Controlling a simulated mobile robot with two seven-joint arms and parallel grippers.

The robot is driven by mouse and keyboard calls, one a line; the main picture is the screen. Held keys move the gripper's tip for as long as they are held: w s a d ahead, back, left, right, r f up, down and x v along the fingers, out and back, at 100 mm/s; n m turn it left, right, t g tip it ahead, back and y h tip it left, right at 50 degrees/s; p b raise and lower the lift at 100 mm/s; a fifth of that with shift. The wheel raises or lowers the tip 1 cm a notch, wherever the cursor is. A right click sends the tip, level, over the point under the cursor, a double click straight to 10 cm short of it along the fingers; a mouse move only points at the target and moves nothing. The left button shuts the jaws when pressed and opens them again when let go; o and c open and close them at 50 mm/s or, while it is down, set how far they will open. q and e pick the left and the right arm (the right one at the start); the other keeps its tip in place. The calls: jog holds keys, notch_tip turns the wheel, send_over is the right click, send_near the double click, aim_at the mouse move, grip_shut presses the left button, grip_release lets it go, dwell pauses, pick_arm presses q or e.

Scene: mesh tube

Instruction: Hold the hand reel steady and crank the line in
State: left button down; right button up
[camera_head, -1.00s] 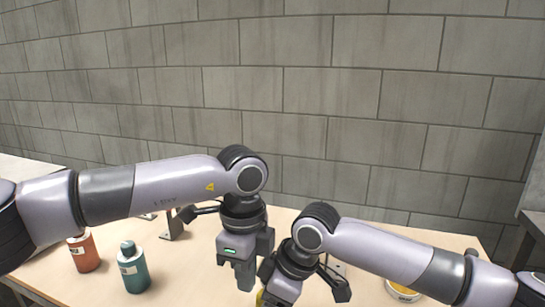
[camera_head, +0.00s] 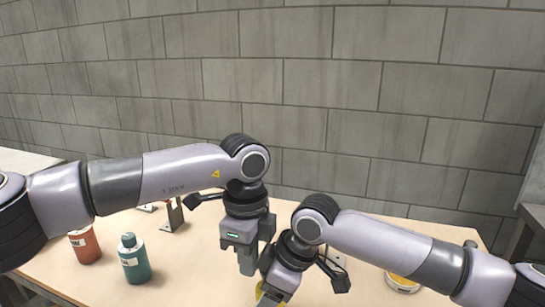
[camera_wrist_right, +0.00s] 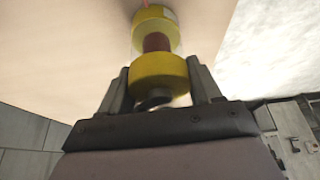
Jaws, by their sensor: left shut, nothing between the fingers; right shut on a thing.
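The hand reel (camera_wrist_right: 158,70) shows in the right wrist view as two yellow rounds with a reddish-brown core between them. A thin red line (camera_wrist_right: 146,3) shows at its far end, and a dark knob (camera_wrist_right: 153,100) sits at the near end. My right gripper (camera_wrist_right: 160,80) is shut on the near yellow part. In the head view only a sliver of yellow (camera_head: 259,291) shows beside my right gripper (camera_head: 268,299), at the bottom edge. My left gripper (camera_head: 247,266) is shut and empty, pointing down just up and left of the right one. Whether it touches the reel is hidden.
A green bottle (camera_head: 134,262) and an orange bottle (camera_head: 86,246) stand at the left of the wooden table (camera_head: 195,275). A dark metal bracket (camera_head: 175,215) stands behind them. A yellow round thing with a pale rim (camera_head: 402,283) lies at right, partly behind my right arm. A block wall is behind.

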pick_arm(q)
jog(key=shift+w+d, duration=0.25)
jog(key=shift+w, duration=0.35)
jog(key=shift+w+d, duration=0.2)
jog(key=shift+w, duration=0.1)
jog(key=shift+w+d, duration=0.1)
jog(key=shift+d, duration=0.05)
jog(key=shift+r, duration=0.1)
jog(key=r, duration=0.6)
jog(key=shift+w+a, duration=0.25)
jog(key=shift+a, duration=0.15)
dwell(0.4)
